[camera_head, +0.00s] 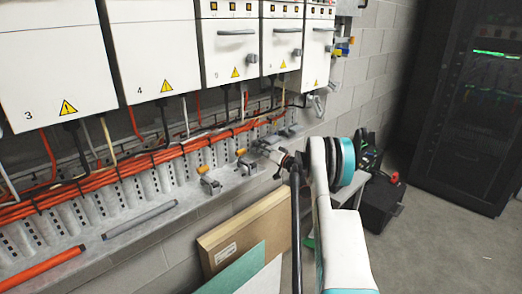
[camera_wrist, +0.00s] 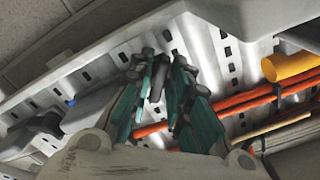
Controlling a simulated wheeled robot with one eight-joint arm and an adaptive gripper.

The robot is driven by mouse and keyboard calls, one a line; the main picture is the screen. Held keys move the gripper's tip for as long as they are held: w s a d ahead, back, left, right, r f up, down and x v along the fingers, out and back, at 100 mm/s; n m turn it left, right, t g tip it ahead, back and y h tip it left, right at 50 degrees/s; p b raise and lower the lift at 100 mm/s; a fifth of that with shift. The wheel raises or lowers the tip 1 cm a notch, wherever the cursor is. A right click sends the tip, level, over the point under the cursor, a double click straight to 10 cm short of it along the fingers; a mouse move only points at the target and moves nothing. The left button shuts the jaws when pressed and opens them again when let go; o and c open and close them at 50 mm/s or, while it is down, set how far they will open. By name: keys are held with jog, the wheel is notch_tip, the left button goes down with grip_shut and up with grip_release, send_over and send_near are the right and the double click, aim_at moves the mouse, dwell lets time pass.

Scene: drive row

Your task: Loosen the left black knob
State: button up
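My gripper (camera_wrist: 165,62) shows in the wrist view with two teal-lined fingers and dark tips, a narrow gap between them. A small dark piece (camera_wrist: 157,84), possibly the black knob, shows in this gap; I cannot tell whether the fingers touch it. In the head view my gripper (camera_head: 284,157) is at the grey rail's far end, beside a small grey clamp (camera_head: 264,148). No black knob can be made out clearly there; my arm and gripper hide part of that spot.
White numbered cabinets (camera_head: 156,50) hang above the perforated rail (camera_head: 150,228). Orange cables (camera_head: 110,167) run along it. Boards (camera_head: 243,232) lean below. Bare floor (camera_head: 440,245) lies right; a dark rack (camera_head: 470,110) stands behind.

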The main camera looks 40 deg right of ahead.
jog(key=shift+o, duration=0.2)
jog(key=s+d, duration=0.1)
jog(key=s, duration=1.1)
jog(key=shift+w, duration=0.1)
dwell(0.3)
